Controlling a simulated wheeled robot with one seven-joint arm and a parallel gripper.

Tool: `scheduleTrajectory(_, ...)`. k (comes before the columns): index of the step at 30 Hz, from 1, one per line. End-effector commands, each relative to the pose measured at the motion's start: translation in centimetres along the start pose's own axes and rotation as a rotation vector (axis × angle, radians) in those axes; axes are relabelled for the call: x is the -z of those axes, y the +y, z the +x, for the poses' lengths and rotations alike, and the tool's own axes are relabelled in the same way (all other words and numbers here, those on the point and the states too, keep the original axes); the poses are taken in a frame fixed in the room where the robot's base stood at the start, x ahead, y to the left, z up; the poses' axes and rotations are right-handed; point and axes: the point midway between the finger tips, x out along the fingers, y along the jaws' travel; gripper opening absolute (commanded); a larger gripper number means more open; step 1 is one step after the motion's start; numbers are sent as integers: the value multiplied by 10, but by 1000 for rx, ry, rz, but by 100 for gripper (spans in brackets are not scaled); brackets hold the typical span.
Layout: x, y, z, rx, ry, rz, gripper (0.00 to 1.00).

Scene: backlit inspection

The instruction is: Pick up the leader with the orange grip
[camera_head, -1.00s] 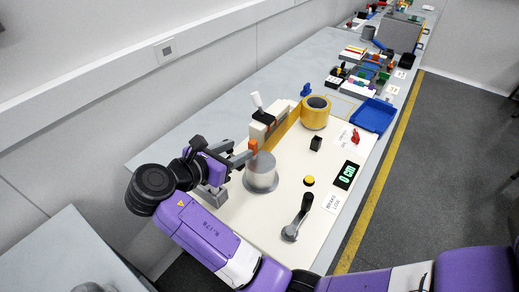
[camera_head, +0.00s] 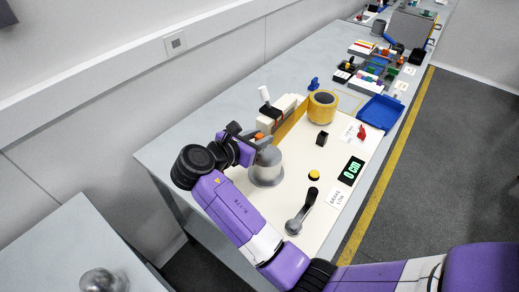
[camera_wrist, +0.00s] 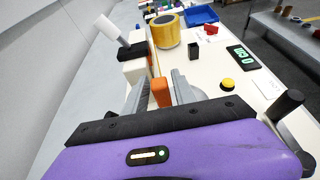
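The orange grip (camera_wrist: 160,92) of the leader shows between my gripper's two grey fingers in the wrist view. In the head view a small part of the orange grip (camera_head: 259,135) shows just past my gripper. My gripper (camera_wrist: 160,98) is open, with its fingers apart on either side of the grip; I cannot tell whether either touches it. A yellow strip (camera_head: 291,122) runs from near the grip back toward the yellow spool (camera_head: 322,107). The spool also shows in the wrist view (camera_wrist: 166,32).
A white block with a black-collared lever (camera_head: 265,95) stands beside the strip. A metal cylinder (camera_head: 266,168) is close to my gripper. A crank (camera_head: 301,212), yellow button (camera_head: 314,175), "0 cm" display (camera_head: 351,170) and blue tray (camera_head: 381,112) lie to the right.

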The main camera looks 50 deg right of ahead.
Motion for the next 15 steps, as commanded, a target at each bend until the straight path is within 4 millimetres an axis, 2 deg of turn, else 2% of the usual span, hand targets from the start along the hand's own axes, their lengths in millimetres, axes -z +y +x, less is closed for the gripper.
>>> scheduleTrajectory(1,0,0,0,0,0,0,20)
scheduleTrajectory(4,0,0,0,0,0,0,0)
scheduleTrajectory(15,0,0,0,0,0,0,0)
